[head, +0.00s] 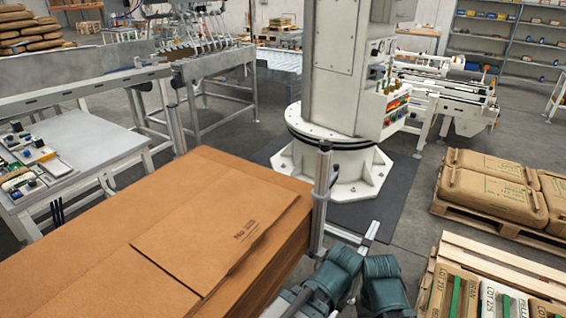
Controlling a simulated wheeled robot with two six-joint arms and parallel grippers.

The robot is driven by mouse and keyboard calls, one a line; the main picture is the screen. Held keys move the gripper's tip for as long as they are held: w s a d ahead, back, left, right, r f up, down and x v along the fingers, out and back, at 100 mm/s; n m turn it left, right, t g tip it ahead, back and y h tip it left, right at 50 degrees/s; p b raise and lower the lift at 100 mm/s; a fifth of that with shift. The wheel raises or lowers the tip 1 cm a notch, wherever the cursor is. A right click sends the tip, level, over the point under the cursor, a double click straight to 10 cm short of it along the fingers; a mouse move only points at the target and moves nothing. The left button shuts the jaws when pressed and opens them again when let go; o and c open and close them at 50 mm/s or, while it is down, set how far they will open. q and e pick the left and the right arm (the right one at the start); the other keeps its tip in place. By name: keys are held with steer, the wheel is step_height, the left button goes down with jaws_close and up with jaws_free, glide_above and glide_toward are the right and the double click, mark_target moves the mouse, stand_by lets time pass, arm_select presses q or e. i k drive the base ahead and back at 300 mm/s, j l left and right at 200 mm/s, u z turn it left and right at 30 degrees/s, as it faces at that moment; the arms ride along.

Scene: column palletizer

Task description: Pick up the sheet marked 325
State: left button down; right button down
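A brown cardboard sheet (190,235) lies flat on top of a tall stack of brown sheets (70,235) at the lower left of the head view. It sits slightly askew, with small dark print near its right edge. The print is too small to read, so I cannot confirm the number 325. Teal links of my arms show at the bottom centre, just right of the stack and apart from the sheet. I cannot make out the fingers of either gripper. Nothing is seen held.
A metal post (321,200) stands at the stack's right corner. A white column machine (345,110) stands behind. Pallets of sacks (495,190) are at the right. A grey worktable (80,155) with small parts is at the left. Some grey floor is clear between column and pallets.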

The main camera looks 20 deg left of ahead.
mark_target(197, 244)
steer(key=u, duration=1.1)
steer(key=l+u, duration=0.15)
steer(key=u, duration=0.2)
steer(key=l+u, duration=0.2)
steer(key=u, duration=0.15)
steer(key=k+l, duration=0.1)
steer(key=l, duration=0.8)
steer(key=k+l, duration=0.15)
steer(key=l, duration=0.3)
